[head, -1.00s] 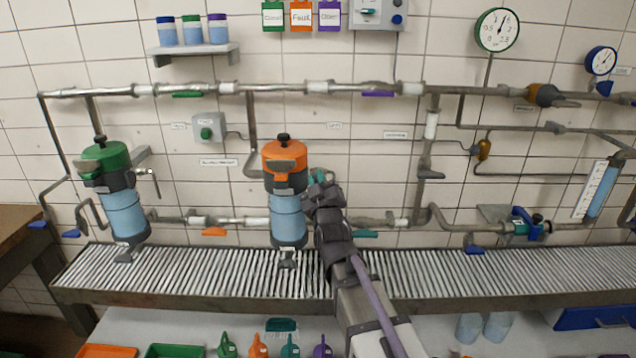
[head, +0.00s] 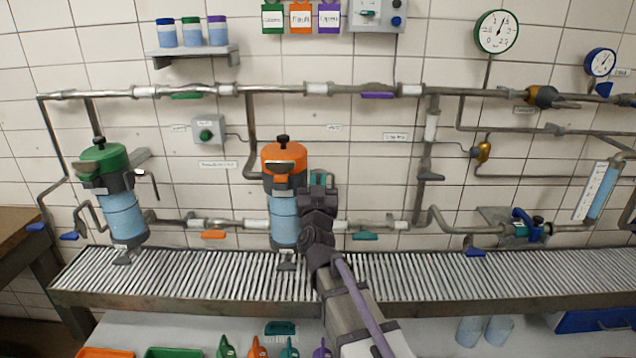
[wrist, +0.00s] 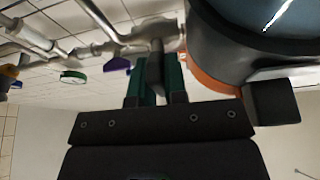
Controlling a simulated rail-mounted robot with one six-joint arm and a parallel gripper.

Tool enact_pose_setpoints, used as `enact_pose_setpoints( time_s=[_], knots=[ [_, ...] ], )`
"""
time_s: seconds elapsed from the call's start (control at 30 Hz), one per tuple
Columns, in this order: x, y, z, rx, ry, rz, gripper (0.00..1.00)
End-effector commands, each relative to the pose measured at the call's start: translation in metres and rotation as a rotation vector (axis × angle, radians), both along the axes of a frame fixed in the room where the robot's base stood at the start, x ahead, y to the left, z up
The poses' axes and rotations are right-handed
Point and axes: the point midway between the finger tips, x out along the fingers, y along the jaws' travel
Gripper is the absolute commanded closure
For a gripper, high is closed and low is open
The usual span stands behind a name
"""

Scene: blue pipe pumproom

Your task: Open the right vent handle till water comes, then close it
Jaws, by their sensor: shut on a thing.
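The right filter has an orange lid (head: 285,155) and a blue transparent bowl (head: 285,222). My gripper (head: 318,178) is at the right side of its dark collar, where the wrist hides the vent from the head view. In the wrist view, the teal fingers of my gripper (wrist: 155,82) are shut on a dark vent handle (wrist: 155,62), which hangs from a metal fitting (wrist: 155,36) beside the filter's dark housing (wrist: 235,50). No water stream shows at the vent. The left filter, with a green lid (head: 103,153), has its own vent handle (head: 154,184) on its right.
A slatted grating (head: 180,278) runs below the filters. The upper pipe (head: 270,90) and several coloured valve levers, including a teal one (head: 365,236), are close around the arm. Gauges, such as the green-rimmed one (head: 497,32), hang on the tiled wall.

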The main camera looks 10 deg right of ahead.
Motion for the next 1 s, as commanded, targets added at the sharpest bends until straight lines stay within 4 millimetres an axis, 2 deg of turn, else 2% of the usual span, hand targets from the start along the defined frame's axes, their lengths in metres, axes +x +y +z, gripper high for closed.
enact_pose_setpoints(
  time_s=[0.33, 0.37, 0.6, 0.87, 1.0],
  knots=[
    [0.000, 0.000, 0.000, 0.006, -0.002, 0.000, 1.00],
    [0.000, 0.000, 0.000, 0.005, -0.002, 0.000, 0.84],
    [0.000, 0.000, 0.000, 0.004, -0.002, 0.001, 0.63],
    [-0.004, 0.001, -0.003, 0.003, -0.001, 0.000, 0.63],
    [-0.027, 0.005, -0.015, 0.003, -0.002, 0.000, 0.63]
  ],
)
